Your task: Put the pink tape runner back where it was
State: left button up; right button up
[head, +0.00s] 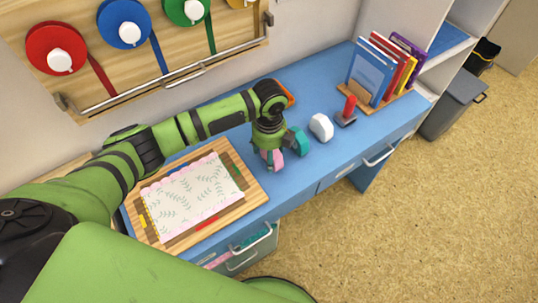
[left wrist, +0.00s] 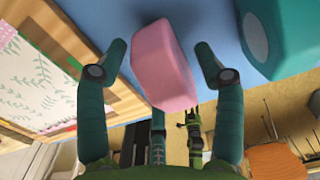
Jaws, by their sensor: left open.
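The pink tape runner (head: 273,159) is on the blue desk, just right of the wooden board and under my left gripper (head: 276,145). In the left wrist view, the pink tape runner (left wrist: 163,70) lies between the two spread fingers of my left gripper (left wrist: 158,62). A narrow gap shows on each side, so the gripper is open around it and not closed on it. The gripper partly hides the runner in the head view. A teal block-like item (head: 300,141) stands close to its right, and it also shows in the left wrist view (left wrist: 285,35). My right gripper is out of view.
A white item (head: 321,127) and a red-handled stamp (head: 347,110) stand further right in a row. A book rack (head: 375,75) is at the desk's right end. The wooden board (head: 255,193) with a leaf-patterned pad (head: 195,195) fills the left. Tape reels hang behind.

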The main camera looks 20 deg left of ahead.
pick_arm(q)
notch_tip(320, 180, up, 11)
jog(key=shift+f+b, duration=0.15)
jog(key=shift+b, duration=0.25)
